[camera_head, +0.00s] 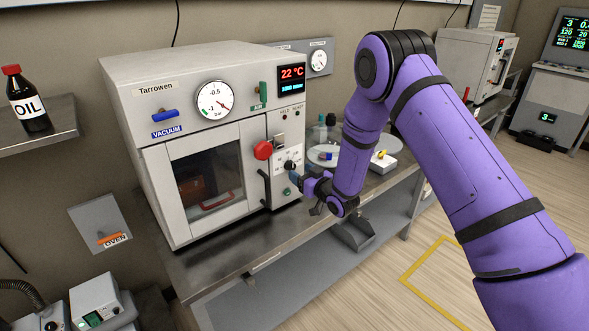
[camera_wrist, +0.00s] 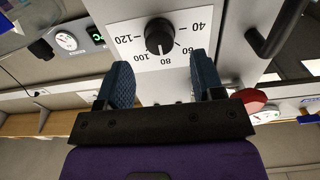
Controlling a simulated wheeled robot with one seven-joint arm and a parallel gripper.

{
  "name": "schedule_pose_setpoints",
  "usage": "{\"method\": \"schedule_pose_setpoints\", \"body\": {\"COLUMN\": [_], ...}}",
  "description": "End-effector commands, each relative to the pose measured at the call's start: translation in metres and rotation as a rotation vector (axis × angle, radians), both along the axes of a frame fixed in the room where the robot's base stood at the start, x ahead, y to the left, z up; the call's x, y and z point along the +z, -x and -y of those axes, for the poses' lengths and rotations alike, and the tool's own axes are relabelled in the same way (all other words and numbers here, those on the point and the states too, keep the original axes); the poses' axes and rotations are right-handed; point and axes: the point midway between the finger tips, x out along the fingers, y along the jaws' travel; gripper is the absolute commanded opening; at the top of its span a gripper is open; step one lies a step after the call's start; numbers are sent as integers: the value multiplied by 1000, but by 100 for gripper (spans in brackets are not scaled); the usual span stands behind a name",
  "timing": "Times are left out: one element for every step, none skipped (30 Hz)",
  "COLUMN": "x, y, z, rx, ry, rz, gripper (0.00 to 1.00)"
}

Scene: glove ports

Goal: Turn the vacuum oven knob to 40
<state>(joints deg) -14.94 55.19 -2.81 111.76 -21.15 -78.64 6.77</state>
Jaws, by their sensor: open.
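The vacuum oven (camera_head: 150,75) is a white cabinet with a glass door and a panel on its right. Its black round knob (camera_wrist: 159,36) sits on a white dial plate (camera_wrist: 190,48) marked 40, 60, 80, 100 and 120. The knob's pale pointer mark seems to face about 80, though it is small. In the head view the knob (camera_head: 289,166) is just beyond my gripper (camera_head: 294,177). In the wrist view my gripper (camera_wrist: 161,64) is open, with its blue fingers apart and short of the knob, one toward each side. Nothing is between them.
A red round knob (camera_head: 263,150) and a dark door handle (camera_head: 265,188) are close left of the dial. The display (camera_head: 291,78) reads 22 °C. A plate with small items (camera_head: 322,154) lies right of the oven on the steel bench (camera_head: 215,262).

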Motion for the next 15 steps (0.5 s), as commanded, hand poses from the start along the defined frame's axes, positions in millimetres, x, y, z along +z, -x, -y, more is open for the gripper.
{"method": "schedule_pose_setpoints", "body": {"x": [0,0,0,0,0,0,0,0,0,0,0,0,0,0,0], "y": [-7,-10,-15,-18,-21,-24,-26,-28,-30,-31,-32,-32,-33,-33,-33], "z": [-5,-8,-11,-12,-14,-16,-18,-19,-21,-21,-22,-22,-23,-23,-23], "rx": [1,1,0,0,0,0,0,1,1,1,1,1,0,0,0], "ry": [-1,-1,-1,0,-1,-1,0,0,0,0,0,-1,-1,-1,0], "rz": [1,2,-1,0,1,1,0,0,0,0,0,-1,-1,-1,-1], "gripper": [61,61,61,61,61,61,61,61,61,61,61,61,61,61,61]}}
